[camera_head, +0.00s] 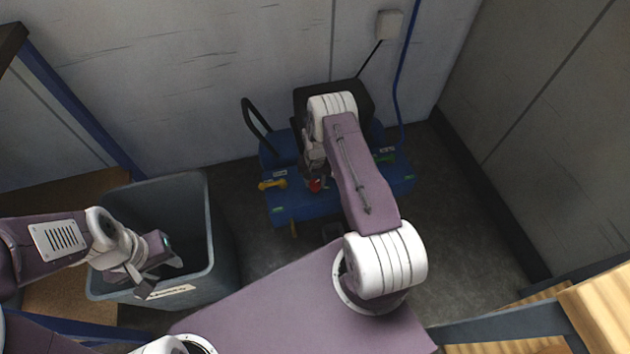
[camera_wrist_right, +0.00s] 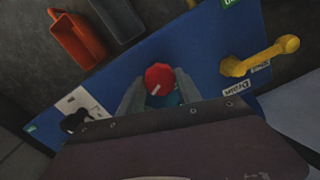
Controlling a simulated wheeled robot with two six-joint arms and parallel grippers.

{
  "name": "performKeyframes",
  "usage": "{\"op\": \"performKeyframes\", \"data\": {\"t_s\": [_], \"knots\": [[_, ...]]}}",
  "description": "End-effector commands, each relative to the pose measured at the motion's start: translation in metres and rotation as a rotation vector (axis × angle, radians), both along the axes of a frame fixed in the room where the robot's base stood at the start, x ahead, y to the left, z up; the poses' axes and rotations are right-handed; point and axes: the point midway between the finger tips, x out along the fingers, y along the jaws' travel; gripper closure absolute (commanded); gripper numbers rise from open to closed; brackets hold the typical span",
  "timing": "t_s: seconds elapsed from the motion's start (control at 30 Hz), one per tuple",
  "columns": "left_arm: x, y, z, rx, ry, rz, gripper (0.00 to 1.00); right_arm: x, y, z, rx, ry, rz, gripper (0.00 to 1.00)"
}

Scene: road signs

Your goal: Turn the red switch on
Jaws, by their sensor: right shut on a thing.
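The red switch (camera_wrist_right: 159,77) is a round knob with a short white mark, on the blue panel (camera_wrist_right: 205,50). In the right wrist view my right gripper (camera_wrist_right: 158,90) has one finger on each side of it, shut on it. In the head view only a bit of the red switch (camera_head: 315,186) shows below my right gripper (camera_head: 315,178), and the arm hides part of the panel. The switch's on and off marks cannot be read. My left gripper (camera_head: 158,275) is open and empty above the grey bin.
A yellow handle (camera_wrist_right: 262,58) sits beside the switch, with a "Drain" label. A black knob (camera_wrist_right: 75,121) is on the panel's other side. The grey bin (camera_head: 207,235) stands left of the blue machine (camera_head: 290,208).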

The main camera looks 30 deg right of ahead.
Motion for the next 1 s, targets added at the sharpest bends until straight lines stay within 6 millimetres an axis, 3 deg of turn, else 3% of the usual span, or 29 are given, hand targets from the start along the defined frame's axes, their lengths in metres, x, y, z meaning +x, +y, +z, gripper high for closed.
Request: {"op": "performKeyframes", "data": {"t_s": [0.5,1.0], "knots": [[0.0000,0.0000,0.0039,0.000,0.000,0.000,0.64,0.0003,-0.0002,0.0004,-0.001,-0.001,-0.379,1.00],[0.0000,0.0000,0.0045,0.000,0.000,0.000,0.64,0.0004,-0.0003,0.0002,0.000,-0.001,-0.489,0.99]]}}
